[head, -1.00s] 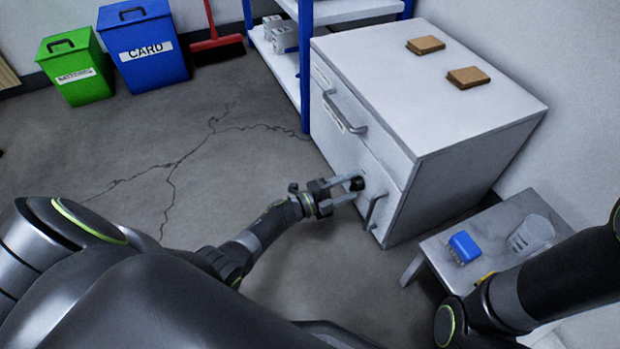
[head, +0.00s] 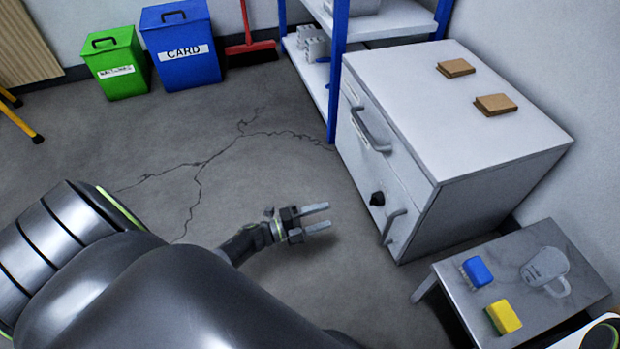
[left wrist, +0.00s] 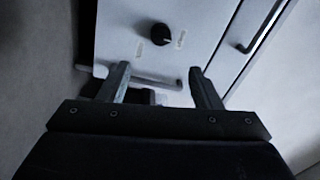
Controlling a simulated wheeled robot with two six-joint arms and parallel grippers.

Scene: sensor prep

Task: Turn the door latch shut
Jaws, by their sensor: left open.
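The door latch is a round black knob (head: 377,198) on the lower front of the white cabinet (head: 470,150). It also shows in the left wrist view as a black knob (left wrist: 154,36) with a pale pointer line and small labels beside it. A grey door handle (head: 391,226) is just below and right of the knob. My left gripper (head: 322,216) is open and empty, short of the cabinet front and apart from the knob. In the left wrist view its fingers (left wrist: 158,80) are spread, with the knob beyond them. My right gripper is out of view.
A small grey table (head: 590,285) with a blue brush (head: 477,272), a yellow block (head: 504,316) and a clear jug (head: 545,270) stands right of the cabinet. A blue-post shelf (head: 337,70) is behind. The cracked floor (head: 230,165) on the left is clear.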

